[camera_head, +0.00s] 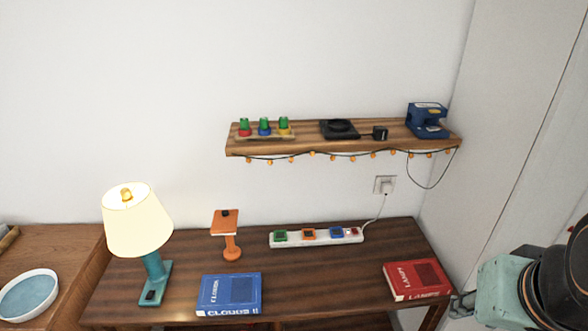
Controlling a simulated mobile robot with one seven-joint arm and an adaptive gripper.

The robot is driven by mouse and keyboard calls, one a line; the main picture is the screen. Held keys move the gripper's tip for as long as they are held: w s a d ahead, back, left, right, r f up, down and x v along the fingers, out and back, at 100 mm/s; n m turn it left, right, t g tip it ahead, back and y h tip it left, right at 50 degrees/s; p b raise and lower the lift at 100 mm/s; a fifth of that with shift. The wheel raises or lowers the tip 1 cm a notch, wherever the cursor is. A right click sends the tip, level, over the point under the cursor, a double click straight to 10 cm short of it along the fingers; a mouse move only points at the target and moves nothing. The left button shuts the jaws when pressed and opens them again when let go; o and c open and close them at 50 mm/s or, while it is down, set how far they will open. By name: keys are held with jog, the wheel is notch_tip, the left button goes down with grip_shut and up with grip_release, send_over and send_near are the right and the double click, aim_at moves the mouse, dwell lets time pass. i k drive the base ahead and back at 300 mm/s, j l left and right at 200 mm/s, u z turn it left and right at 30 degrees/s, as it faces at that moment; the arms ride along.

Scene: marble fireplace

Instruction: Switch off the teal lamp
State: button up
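The teal lamp (153,268) stands upright at the left end of the dark wooden desk. Its cream shade (138,225) glows, and a lit bulb shows in the shade's top opening. A small black switch (150,295) sits on the front of its teal base. A white power strip (290,239) with green, orange, blue and red switches lies at the back of the desk. My arm is at the lower right edge, and the dark end of my gripper (462,304) shows small beside the red book, far from the lamp. I cannot tell whether it is open or shut.
An orange lamp (231,250), a blue book (229,293) and a red book (416,279) are on the desk (330,280). A wall shelf (340,146) with string lights hangs above. A blue bowl (28,296) is at far left. The desk's middle is clear.

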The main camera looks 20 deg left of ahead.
aim_at(149, 294)
jog(key=u, duration=2.1)
jog(key=i+l+u, duration=0.2)
jog(key=i, duration=0.4)
jog(key=k, duration=0.5)
